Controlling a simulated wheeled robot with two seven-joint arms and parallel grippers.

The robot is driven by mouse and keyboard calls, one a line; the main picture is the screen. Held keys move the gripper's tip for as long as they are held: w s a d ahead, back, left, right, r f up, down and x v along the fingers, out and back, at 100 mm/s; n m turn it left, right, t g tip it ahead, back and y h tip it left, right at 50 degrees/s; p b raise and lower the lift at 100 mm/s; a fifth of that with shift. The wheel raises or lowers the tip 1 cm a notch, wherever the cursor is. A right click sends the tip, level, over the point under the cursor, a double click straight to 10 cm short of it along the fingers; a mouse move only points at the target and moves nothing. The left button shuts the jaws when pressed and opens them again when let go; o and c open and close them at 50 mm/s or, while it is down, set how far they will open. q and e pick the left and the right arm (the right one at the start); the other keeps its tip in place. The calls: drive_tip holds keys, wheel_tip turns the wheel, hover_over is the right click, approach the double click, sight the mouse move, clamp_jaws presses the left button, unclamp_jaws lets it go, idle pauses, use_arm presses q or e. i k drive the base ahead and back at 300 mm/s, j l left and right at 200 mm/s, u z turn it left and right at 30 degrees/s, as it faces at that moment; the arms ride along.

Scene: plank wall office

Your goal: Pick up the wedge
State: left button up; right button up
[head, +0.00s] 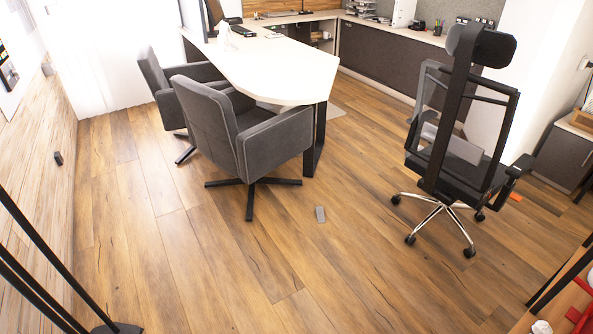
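A small grey object (320,214) lies flat on the wooden floor, in the open area between the grey armchair and the black office chair. It may be the wedge, but it is too small to be sure of its shape. A small orange object (516,196) lies on the floor right of the office chair, and I cannot tell if that is a wedge either. Neither of my grippers is in view.
Grey armchairs (236,133) stand at a white desk (275,75). A black office chair (460,140) on castors stands at right. Black poles on a round base (117,328) are at lower left. A wooden surface with red things is at lower right. The front floor is clear.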

sight(320, 209)
drive_tip(key=i+j+z, duration=0.55)
drive_tip(key=i+j, duration=0.15)
drive_tip(key=j, duration=0.2)
drive_tip(key=i+l+u, duration=0.15)
drive_tip(key=i, duration=0.4)
drive_tip(key=i+l+u, duration=0.15)
drive_tip(key=i+l, duration=0.2)
drive_tip(key=i, duration=0.15)
drive_tip(key=i+l+u, duration=0.15)
drive_tip(key=i+l, duration=0.2)
drive_tip(key=i, duration=0.15)
